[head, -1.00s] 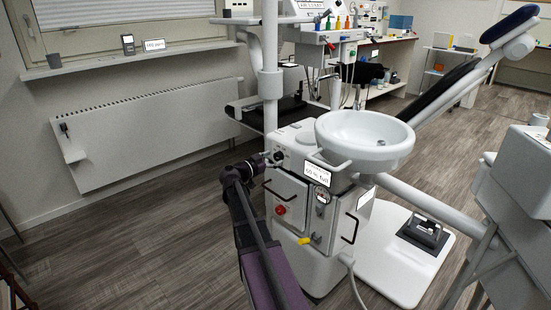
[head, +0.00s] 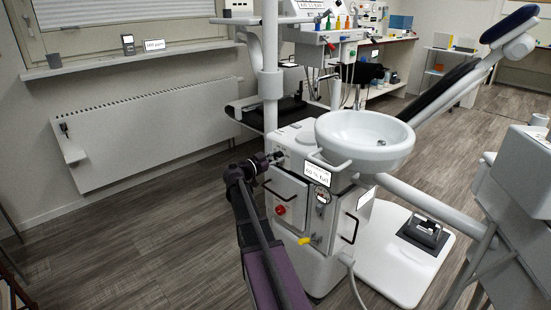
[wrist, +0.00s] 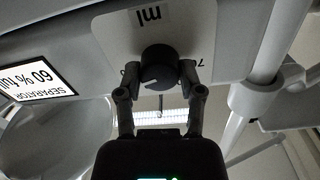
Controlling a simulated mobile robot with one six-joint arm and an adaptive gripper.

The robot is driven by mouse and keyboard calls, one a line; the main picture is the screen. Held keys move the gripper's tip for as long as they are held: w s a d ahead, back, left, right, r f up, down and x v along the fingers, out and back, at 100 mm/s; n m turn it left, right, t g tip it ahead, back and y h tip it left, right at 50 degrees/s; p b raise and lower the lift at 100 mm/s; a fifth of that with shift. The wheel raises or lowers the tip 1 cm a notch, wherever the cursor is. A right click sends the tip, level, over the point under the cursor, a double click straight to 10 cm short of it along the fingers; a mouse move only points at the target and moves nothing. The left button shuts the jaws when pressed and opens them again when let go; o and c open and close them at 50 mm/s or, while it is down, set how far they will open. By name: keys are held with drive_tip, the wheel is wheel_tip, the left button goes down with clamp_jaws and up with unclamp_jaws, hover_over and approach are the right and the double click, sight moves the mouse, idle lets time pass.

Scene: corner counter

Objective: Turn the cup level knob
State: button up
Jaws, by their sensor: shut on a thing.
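The cup level knob (wrist: 160,66) is a dark round knob with a thin pale pointer line, on a light panel marked "ml" with part of a number beside it. My gripper (wrist: 161,74) has one finger on each side of the knob and is shut on it. In the head view my gripper (head: 276,157) reaches the upper left of the white unit (head: 325,262), below and left of the basin. There the knob is mostly hidden by the fingers.
The white basin (head: 365,128) overhangs just right of my gripper. A separator display (head: 318,172) reads about 60 % full. Below are a red knob (head: 280,210), a yellow lever (head: 304,241) and dark handles. A white pole (head: 270,90) rises behind. Floor to the left is clear.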

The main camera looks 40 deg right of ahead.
drive_tip(key=shift+n, duration=0.4)
drive_tip(key=n, duration=0.4)
drive_tip(key=shift+d, duration=0.1)
drive_tip(key=n, duration=0.5)
drive_tip(key=shift+w+b, duration=0.1)
drive_tip(key=shift+b, duration=0.2)
drive_tip(key=n, duration=0.5)
drive_tip(key=shift+f+n+t, duration=0.1)
drive_tip(key=shift+n+t, duration=0.2)
drive_tip(key=n, duration=0.4)
drive_tip(key=shift+n, duration=0.4)
drive_tip(key=o, duration=1.2)
drive_tip(key=shift+c, duration=0.2)
